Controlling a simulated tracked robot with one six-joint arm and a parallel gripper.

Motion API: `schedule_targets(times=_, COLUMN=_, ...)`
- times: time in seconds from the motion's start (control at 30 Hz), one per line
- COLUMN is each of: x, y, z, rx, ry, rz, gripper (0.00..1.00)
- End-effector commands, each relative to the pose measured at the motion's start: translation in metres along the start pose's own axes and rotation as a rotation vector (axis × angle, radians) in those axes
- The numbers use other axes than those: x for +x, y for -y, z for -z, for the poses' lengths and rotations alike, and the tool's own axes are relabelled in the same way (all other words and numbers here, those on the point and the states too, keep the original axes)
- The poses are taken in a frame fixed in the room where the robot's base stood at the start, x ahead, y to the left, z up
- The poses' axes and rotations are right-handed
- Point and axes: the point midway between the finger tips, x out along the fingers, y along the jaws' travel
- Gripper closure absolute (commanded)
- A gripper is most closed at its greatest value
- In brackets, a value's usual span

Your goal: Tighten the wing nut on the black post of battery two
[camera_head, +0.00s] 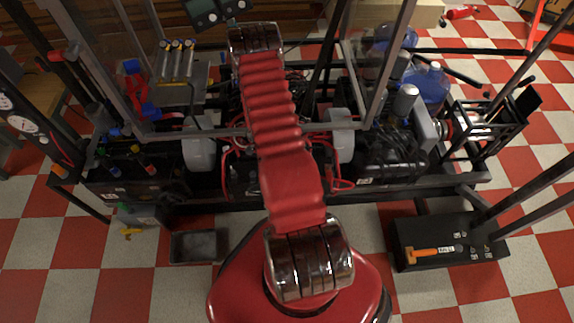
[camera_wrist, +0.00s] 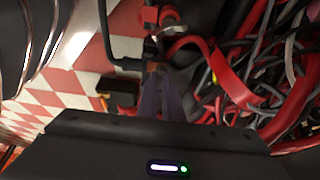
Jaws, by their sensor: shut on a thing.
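In the wrist view my gripper (camera_wrist: 158,74) has its dark, purplish fingers closed together, pointing away from the camera. At their tips is a small brownish piece, the wing nut (camera_wrist: 154,66), largely hidden by the fingers. A black bent cable or rod (camera_wrist: 122,63) comes in from the left and ends near it. A red clamp-like part (camera_wrist: 160,20) sits just beyond. The black post itself is not clearly visible. In the head view my red arm covers the middle of the rig, so the gripper and the battery's posts are hidden there.
Thick red cables (camera_wrist: 228,72) and tangled black and grey wires (camera_wrist: 290,70) crowd the right of the wrist view. In the head view, metal frame bars (camera_head: 345,60) rise around the rig. A grey tray (camera_head: 197,246) and a black box with an orange-handled tool (camera_head: 430,254) flank my base.

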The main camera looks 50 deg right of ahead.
Motion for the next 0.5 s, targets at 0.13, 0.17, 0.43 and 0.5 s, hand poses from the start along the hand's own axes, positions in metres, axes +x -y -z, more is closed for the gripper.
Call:
schedule_targets(times=0.13, x=-0.0004, y=0.0002, z=0.0022, rx=0.014, ry=-0.005, rz=-0.006, gripper=1.0)
schedule_targets(times=0.17, x=-0.0004, y=0.0003, z=0.0022, rx=0.015, ry=-0.005, rz=-0.007, gripper=1.0)
schedule_targets(times=0.43, x=-0.0005, y=0.0001, z=0.0021, rx=0.016, ry=-0.005, rz=-0.007, gripper=1.0)
schedule_targets(times=0.5, x=-0.0005, y=0.0001, z=0.0021, rx=0.016, ry=-0.005, rz=-0.007, gripper=0.94)
